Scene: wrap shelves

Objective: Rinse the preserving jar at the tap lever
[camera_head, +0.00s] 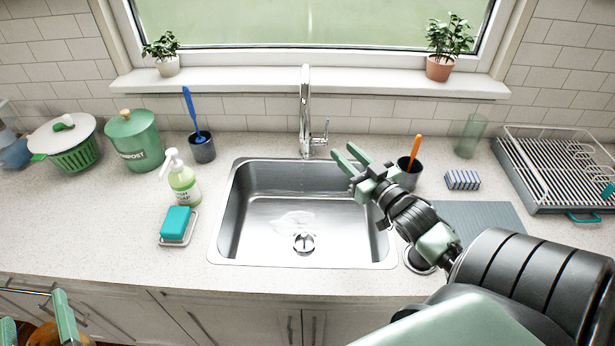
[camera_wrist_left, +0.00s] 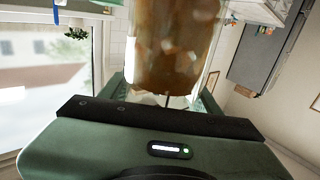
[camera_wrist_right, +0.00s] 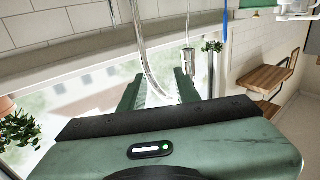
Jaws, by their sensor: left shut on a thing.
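The chrome tap (camera_head: 305,100) stands behind the steel sink (camera_head: 260,248), with its tap lever (camera_head: 324,134) on its right side. My right gripper (camera_head: 345,157) is open and empty over the sink's back right part, just in front of the lever and apart from it. The right wrist view shows the tap's curved pipe (camera_wrist_right: 148,60) beyond the open fingers. My left gripper (camera_head: 66,316) is low at the left edge of the head view, in front of the counter. It is shut on the preserving jar (camera_wrist_left: 175,45), a clear jar with brownish contents, seen close in the left wrist view.
A soap bottle (camera_head: 183,182) and a teal sponge on a dish (camera_head: 176,226) sit left of the sink. A dark cup with an orange-handled brush (camera_head: 410,172), a striped sponge (camera_head: 462,180) and a dish rack (camera_head: 560,170) stand right. A pale patch shows on the sink floor.

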